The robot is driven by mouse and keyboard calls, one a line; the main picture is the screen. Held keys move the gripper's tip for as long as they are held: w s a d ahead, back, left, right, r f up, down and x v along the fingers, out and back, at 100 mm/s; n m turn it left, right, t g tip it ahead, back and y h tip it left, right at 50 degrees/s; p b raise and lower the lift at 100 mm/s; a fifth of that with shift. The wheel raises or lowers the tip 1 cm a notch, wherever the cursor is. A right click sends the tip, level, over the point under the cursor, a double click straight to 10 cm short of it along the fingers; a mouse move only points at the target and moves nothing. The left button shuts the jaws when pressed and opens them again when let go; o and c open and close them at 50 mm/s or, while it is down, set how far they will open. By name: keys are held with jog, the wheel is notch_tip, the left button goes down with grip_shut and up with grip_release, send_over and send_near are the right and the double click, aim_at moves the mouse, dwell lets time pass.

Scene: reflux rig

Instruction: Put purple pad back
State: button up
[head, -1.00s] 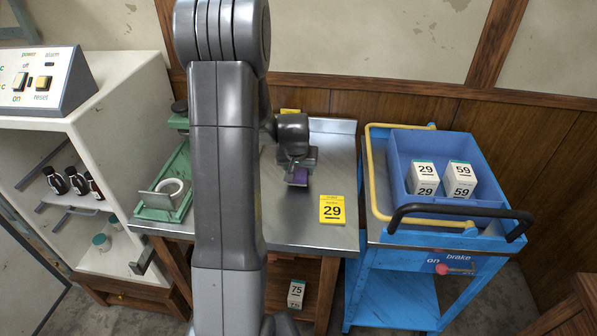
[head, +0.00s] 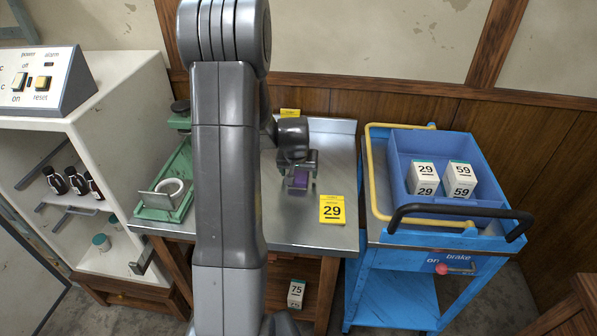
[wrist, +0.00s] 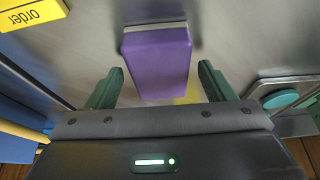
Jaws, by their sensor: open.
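The purple pad (wrist: 158,60) is a block with a pale strip along one end, on the metal bench. In the wrist view it lies between and beyond the two green fingertips of my gripper (wrist: 160,80), with a gap on each side. The gripper is open. In the head view the purple pad (head: 299,179) shows just below my gripper (head: 300,168), near the middle of the bench. My arm hides part of the bench to the left.
A green tray (head: 178,165) with a white ring is at left. A blue cart (head: 372,232) with a bin of boxes stands at right. The bench's front strip is clear.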

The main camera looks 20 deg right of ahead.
jog(key=v, duration=1.2)
jog(key=shift+w, duration=0.1)
jog(key=shift+c, duration=0.3)
dwell(0.7)
